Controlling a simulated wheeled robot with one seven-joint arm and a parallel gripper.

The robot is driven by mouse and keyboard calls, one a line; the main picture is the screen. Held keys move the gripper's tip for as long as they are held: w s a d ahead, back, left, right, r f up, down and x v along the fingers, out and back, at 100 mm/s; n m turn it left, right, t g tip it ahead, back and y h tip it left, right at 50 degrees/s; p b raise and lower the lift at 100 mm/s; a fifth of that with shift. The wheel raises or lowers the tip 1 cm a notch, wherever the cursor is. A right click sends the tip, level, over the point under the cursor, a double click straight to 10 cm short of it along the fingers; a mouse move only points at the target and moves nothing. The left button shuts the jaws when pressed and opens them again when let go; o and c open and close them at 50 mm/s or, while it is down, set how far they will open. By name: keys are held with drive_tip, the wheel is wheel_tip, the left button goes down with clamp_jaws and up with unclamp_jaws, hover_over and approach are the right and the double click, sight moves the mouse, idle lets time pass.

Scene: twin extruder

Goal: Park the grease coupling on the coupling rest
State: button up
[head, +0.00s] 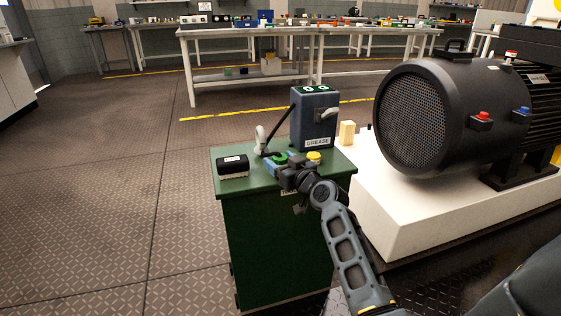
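My gripper (281,162) reaches over the top of a green cabinet (240,183) from the front right. Small blue parts and a green curved piece (279,156) show at its fingertips. I cannot tell whether the fingers are closed on anything. A dark hose or lever (279,127) slants down from the left side of the box labelled GREASE (316,120) to just behind the fingertips. A pale grey curved part (261,138) stands beside its lower end. I cannot make out for sure which small part is the grease coupling or the coupling rest.
A black and white block (233,167) lies at the cabinet's left. A yellow round part (314,157) sits right of my gripper. A large black motor (430,115) on a white plinth (390,210) stands close on the right. The floor left of the cabinet is clear.

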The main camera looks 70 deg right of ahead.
drive_tip(key=shift+o, duration=0.9)
drive_tip(key=v, duration=0.7)
drive_tip(key=shift+s+a, duration=0.2)
drive_tip(key=shift+s, duration=0.15)
drive_tip(key=s+a+f+n+y, duration=0.1)
drive_tip(key=s+a+f+y, duration=0.15)
drive_tip(key=a, duration=0.65)
drive_tip(key=s+a+f+n+y, duration=0.15)
drive_tip(key=s+a, duration=0.25)
drive_tip(key=a, duration=0.4)
drive_tip(key=s+a+f+n+y, duration=0.1)
drive_tip(key=s+a+f, duration=0.15)
drive_tip(key=a, duration=0.65)
drive_tip(key=s+a+r+n+y, duration=0.45)
drive_tip(key=s+a+r, duration=0.35)
drive_tip(key=s+a, duration=0.5)
wheel_tip(320, 180, up, 22)
drive_tip(key=m+p, duration=0.1)
drive_tip(key=p, duration=2.1)
drive_tip(key=shift+w+d+r+t+p, duration=0.15)
drive_tip(key=shift+w+t+p, duration=0.05)
drive_tip(key=shift+t+p, duration=0.1)
drive_tip(key=shift+y, duration=0.25)
